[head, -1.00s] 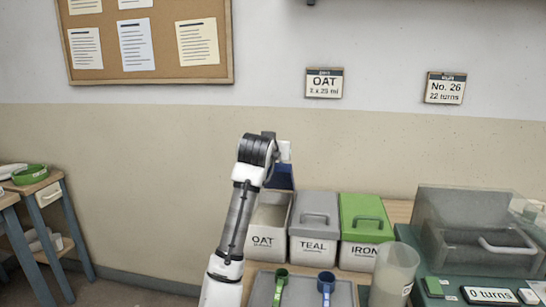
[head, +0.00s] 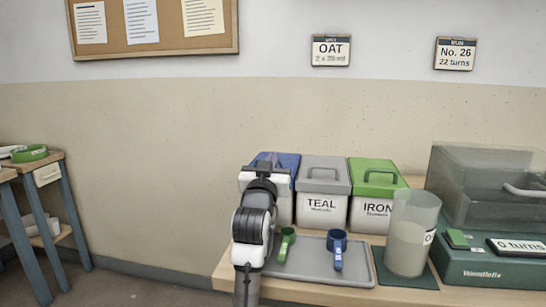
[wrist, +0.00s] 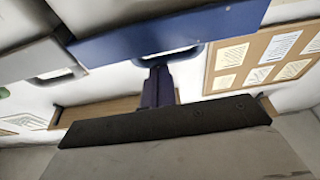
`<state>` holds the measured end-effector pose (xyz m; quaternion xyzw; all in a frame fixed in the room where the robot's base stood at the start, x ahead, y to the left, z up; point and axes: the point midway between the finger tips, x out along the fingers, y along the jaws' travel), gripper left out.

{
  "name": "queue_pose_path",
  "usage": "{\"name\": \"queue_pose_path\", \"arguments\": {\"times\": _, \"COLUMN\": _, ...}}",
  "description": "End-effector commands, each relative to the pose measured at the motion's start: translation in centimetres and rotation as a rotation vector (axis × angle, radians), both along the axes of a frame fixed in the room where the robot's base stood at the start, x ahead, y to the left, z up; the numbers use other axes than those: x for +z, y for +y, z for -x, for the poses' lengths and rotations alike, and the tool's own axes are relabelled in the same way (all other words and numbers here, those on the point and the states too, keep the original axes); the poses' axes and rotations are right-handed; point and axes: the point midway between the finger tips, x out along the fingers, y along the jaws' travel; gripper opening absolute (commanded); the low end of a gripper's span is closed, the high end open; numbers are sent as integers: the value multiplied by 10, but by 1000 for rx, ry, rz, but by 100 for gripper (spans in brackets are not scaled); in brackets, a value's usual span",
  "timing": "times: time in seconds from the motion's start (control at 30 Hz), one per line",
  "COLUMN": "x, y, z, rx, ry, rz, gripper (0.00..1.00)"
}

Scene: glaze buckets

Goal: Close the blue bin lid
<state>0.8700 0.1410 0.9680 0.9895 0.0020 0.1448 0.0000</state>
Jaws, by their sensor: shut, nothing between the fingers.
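The blue lid (head: 289,160) lies over the left bin (head: 284,205) of the row, about level with the lids beside it. My arm covers much of this bin and its label, so I cannot tell if the lid sits fully flush. The wrist view shows the blue lid (wrist: 225,22) and its handle at close range. My gripper (wrist: 158,72) is shut and empty, with its fingertips at or very near the handle. I cannot tell if they touch it.
The TEAL bin (head: 321,208) with a grey lid and the IRON bin (head: 371,212) with a green lid stand to the right. A tray (head: 310,270) with a green scoop (head: 285,245) and a blue scoop (head: 337,250) lies in front. A translucent container (head: 410,235) stands right of it.

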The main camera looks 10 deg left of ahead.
Motion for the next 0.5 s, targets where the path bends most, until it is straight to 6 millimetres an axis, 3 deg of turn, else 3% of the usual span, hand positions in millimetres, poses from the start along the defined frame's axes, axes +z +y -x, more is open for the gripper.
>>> {"name": "queue_pose_path", "arguments": {"times": 0.5, "x": -19, "y": 0, "z": 2, "rx": -1, "ry": 8, "rz": 1, "gripper": 0}}
